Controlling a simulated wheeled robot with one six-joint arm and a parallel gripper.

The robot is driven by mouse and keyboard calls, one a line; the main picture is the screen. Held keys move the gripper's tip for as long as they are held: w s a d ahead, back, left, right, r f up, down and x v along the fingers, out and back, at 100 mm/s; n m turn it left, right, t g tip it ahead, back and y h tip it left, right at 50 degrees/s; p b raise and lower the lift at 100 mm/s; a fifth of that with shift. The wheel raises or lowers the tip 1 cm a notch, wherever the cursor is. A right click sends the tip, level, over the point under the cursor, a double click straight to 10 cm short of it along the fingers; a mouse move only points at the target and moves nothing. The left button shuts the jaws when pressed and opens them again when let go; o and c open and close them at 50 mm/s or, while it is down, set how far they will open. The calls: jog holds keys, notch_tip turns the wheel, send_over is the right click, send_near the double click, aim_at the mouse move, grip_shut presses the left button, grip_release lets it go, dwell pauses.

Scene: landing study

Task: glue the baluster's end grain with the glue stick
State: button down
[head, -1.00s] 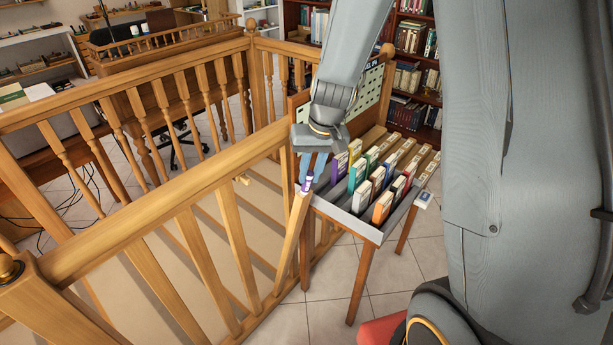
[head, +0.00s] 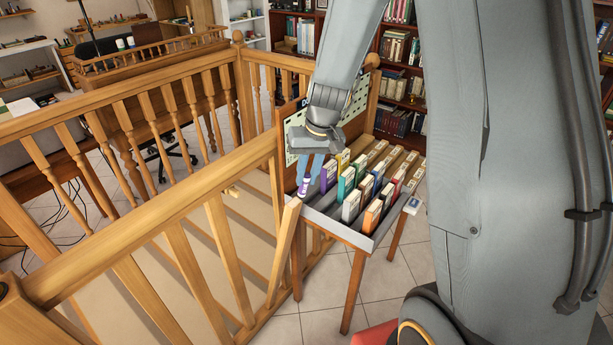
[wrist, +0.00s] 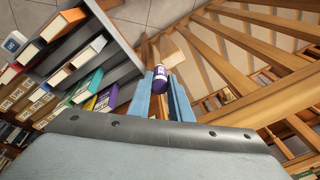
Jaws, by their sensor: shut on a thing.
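My gripper (head: 309,178) is shut on the glue stick (head: 304,188), a small purple tube with a white label. It also shows between the blue fingers in the wrist view (wrist: 161,81). The baluster (head: 284,246) is a pale square wooden bar, leaning at the near rail's right end. Its top end lies just below and slightly left of the glue stick in the head view. In the wrist view a pale wooden piece behind the tube looks like that end. I cannot tell whether the glue touches it.
A slotted rack table (head: 360,240) with several coloured boxed items stands right beside my gripper. The wooden railing (head: 150,225) runs along the left. Bookshelves (head: 405,75) are behind. Tiled floor (head: 395,280) shows between the rack table and my body.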

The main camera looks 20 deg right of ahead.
jog(key=p+v, duration=0.4)
jog(key=v, duration=0.2)
dwell(0.5)
jog(key=c, duration=2.3)
grip_release()
grip_shut()
jog(key=shift+b+x, duration=2.2)
jog(key=shift+x, duration=0.7)
jog(key=shift+f+b, duration=0.4)
jog(key=shift+f, duration=0.15)
